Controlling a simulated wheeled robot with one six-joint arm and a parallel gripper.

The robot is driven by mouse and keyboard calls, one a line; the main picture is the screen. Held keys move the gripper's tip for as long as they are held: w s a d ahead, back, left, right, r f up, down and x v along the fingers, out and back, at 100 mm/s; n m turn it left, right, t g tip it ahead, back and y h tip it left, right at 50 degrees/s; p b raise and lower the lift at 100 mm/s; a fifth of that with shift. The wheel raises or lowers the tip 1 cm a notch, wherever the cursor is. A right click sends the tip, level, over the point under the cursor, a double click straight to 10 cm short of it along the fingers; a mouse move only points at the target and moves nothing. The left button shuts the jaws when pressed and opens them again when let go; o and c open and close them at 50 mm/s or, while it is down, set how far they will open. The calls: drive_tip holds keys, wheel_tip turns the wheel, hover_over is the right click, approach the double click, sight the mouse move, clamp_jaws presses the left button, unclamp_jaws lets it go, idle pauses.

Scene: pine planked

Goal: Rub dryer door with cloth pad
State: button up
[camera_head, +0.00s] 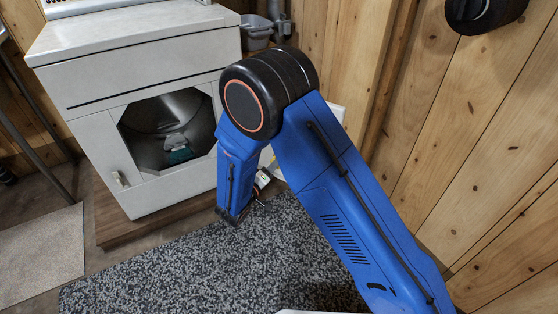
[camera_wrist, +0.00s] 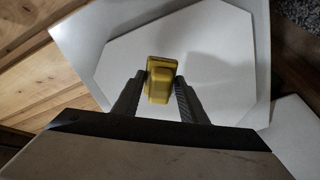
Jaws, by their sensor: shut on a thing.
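The white dryer (camera_head: 140,70) stands at the back left with its front opening uncovered. Its door is swung open to the right and mostly hidden behind my arm, with a white edge showing (camera_head: 338,113). In the wrist view the door (camera_wrist: 220,60) is a pale panel with an angular raised inner face. My gripper (camera_wrist: 161,82) is shut on the yellow cloth pad (camera_wrist: 160,68), which is in front of that face. I cannot tell whether the pad touches it. The gripper and pad are largely hidden by my arm in the head view.
A teal item (camera_head: 178,152) lies inside the dryer drum. The dryer stands on a wooden platform (camera_head: 120,228). A speckled dark mat (camera_head: 170,275) covers the floor in front. A plank wall (camera_head: 480,140) is close on the right, and a grey basin (camera_head: 257,30) is behind.

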drive_tip(key=shift+x, duration=2.75)
drive_tip(key=shift+x, duration=1)
drive_tip(key=shift+a+f, duration=0.1)
drive_tip(key=w+a, duration=0.5)
drive_tip(key=a, duration=0.4)
drive_tip(key=shift+s+d, duration=2.3)
drive_tip(key=shift+d, duration=2.4)
drive_tip(key=w+a, duration=0.3)
drive_tip(key=a, duration=0.3)
drive_tip(key=shift+w+f, duration=0.35)
